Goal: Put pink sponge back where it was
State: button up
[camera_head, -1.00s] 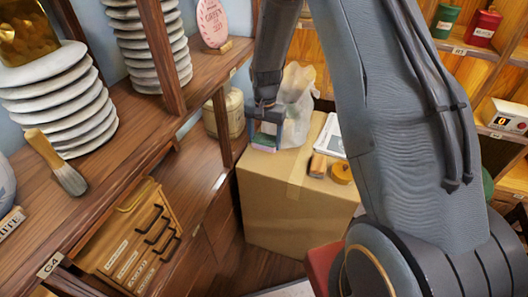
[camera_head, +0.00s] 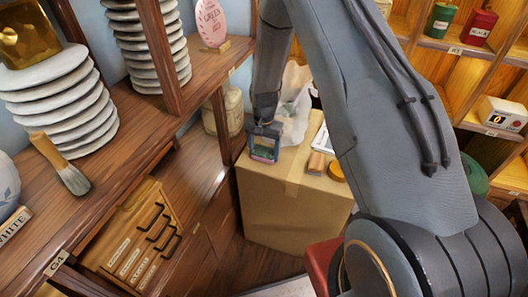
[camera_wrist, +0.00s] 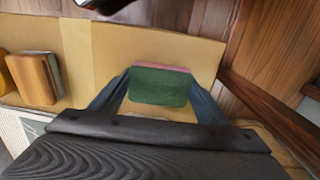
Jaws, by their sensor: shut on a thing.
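The sponge (camera_head: 264,148) has a green face and a pink edge along one side. In the wrist view the green face of the sponge (camera_wrist: 160,87) fills the space between my fingers, with a thin pink strip along its far edge. My gripper (camera_head: 265,138) is shut on it, one finger at each side. It is over the near left part of a cardboard box (camera_head: 290,210). I cannot tell whether the sponge touches the box top.
On the box are a wooden block (camera_head: 317,163), a round yellow thing (camera_head: 336,172), a white flat device (camera_head: 322,139) and a clear plastic bag (camera_head: 295,105). A shelf with a brush (camera_head: 60,165) and stacked plates (camera_head: 60,95) stands left. A lidded jar (camera_head: 223,112) is behind the gripper.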

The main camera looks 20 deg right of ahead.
aim_at(264, 152)
jog(key=o, duration=1.2)
jog(key=shift+f, duration=0.1)
notch_tip(264, 152, up, 12)
jog(key=b, duration=0.3)
jog(key=s+r+n, duration=0.3)
jog(key=s+r, duration=0.2)
jog(key=s, duration=0.7)
jog(key=s+r+n, duration=0.4)
jog(key=s+r, duration=0.1)
jog(key=s, duration=0.8)
jog(key=shift+r+t, duration=0.3)
jog(key=shift+r, duration=0.1)
